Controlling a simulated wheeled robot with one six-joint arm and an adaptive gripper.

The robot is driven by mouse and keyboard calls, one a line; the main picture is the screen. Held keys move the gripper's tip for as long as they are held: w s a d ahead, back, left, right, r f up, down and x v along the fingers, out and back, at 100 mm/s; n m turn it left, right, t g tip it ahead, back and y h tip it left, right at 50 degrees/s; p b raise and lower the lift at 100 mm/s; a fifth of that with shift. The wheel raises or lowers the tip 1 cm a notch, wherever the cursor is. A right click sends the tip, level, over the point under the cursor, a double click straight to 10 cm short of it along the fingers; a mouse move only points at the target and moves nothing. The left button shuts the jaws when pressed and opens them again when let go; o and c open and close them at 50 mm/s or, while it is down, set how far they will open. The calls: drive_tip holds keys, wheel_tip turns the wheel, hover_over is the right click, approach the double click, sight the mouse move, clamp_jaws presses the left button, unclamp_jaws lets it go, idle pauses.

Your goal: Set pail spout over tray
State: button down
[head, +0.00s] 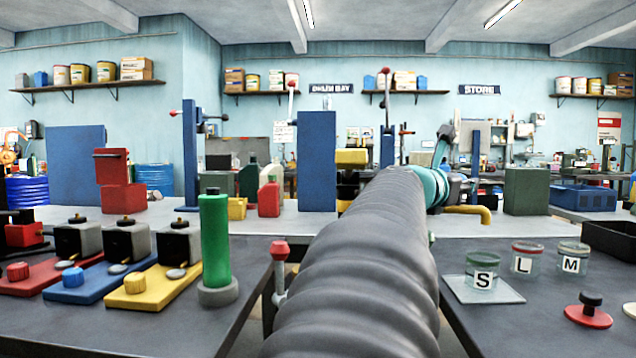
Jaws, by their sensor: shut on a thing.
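My ribbed grey arm runs from the bottom middle away to teal joints, and my gripper at its far end is hidden. I cannot make out a pail; the arm covers the middle of the view. A bent yellow tube (467,211) shows just right of the arm, its end turned down; I cannot tell whether it is a spout. A dark open tray (612,240) is cut off at the right edge. I cannot tell which tray is meant.
A green cylinder (215,243) and a yellow-based block (153,285) stand on the left bench. A blue panel (317,162) rises behind.

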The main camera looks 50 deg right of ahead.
drive_tip(key=shift+s+a+g, duration=0.2)
drive_tip(key=shift+g, duration=0.1)
drive_tip(key=c, duration=0.7)
unclamp_jaws()
drive_tip(key=shift+w+a, duration=0.15)
drive_tip(key=shift+a, duration=0.4)
drive_tip(key=a, duration=0.3)
drive_tip(key=w+a, duration=0.1)
drive_tip(key=a, duration=0.7)
drive_tip(key=shift+w, duration=0.4)
drive_tip(key=shift+d+r, duration=0.1)
